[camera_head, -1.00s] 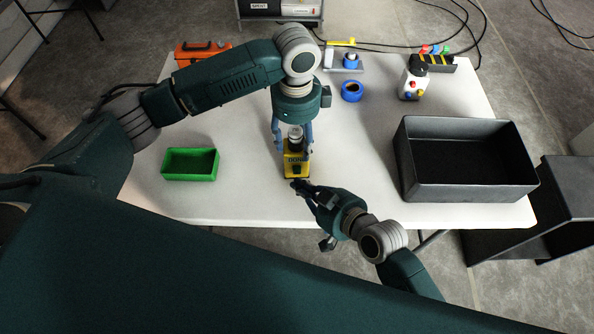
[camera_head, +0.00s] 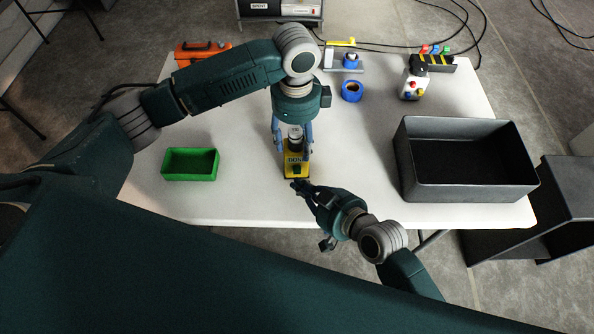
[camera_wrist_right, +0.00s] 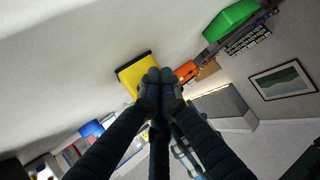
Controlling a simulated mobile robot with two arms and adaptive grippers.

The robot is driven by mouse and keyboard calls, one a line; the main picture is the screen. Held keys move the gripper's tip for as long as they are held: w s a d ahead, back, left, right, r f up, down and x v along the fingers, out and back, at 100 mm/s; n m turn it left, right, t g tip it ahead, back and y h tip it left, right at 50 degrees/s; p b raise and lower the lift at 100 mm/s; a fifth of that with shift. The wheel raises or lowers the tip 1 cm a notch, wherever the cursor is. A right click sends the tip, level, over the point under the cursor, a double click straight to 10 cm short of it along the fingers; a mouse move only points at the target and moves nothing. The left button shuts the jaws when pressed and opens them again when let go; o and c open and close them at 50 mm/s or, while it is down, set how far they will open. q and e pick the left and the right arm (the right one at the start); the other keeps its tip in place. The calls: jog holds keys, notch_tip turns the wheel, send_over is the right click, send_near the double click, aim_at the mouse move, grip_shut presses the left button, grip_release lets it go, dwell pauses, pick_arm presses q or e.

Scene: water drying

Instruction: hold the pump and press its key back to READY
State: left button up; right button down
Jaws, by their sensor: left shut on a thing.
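The pump is a yellow block (camera_head: 291,173) with a grey cylindrical top, standing on the white table near its front edge. A small dark key (camera_head: 297,168) shows on its near part. My left gripper (camera_head: 293,147) reaches down from above, shut on the pump with a finger on either side. My right gripper (camera_head: 298,185) is just in front of the pump, fingers together and empty. In the right wrist view its closed fingertips (camera_wrist_right: 160,78) overlap the yellow pump (camera_wrist_right: 135,72); I cannot tell whether they touch it. The key's exact position cannot be read.
A green tray (camera_head: 188,176) lies to the left and a large grey bin (camera_head: 465,194) to the right. At the back are an orange case (camera_head: 190,51), a blue ring (camera_head: 352,91) and a white bottle-like unit (camera_head: 413,84). The table between pump and bin is clear.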

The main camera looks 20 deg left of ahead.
jog(key=shift+w, duration=0.1)
jog(key=shift+w+a, duration=0.15)
jog(key=shift+w, duration=0.15)
jog(key=shift+w+a, duration=0.15)
jog(key=shift+w, duration=0.3)
dwell(0.8)
jog(key=shift+s+d, duration=0.35)
jog(key=shift+s, duration=0.5)
jog(key=shift+s+d, duration=0.25)
jog(key=shift+s, duration=0.55)
jog(key=shift+s+d, duration=0.3)
jog(key=shift+s, duration=0.45)
jog(key=shift+s+d, duration=0.25)
jog(key=shift+s, duration=0.55)
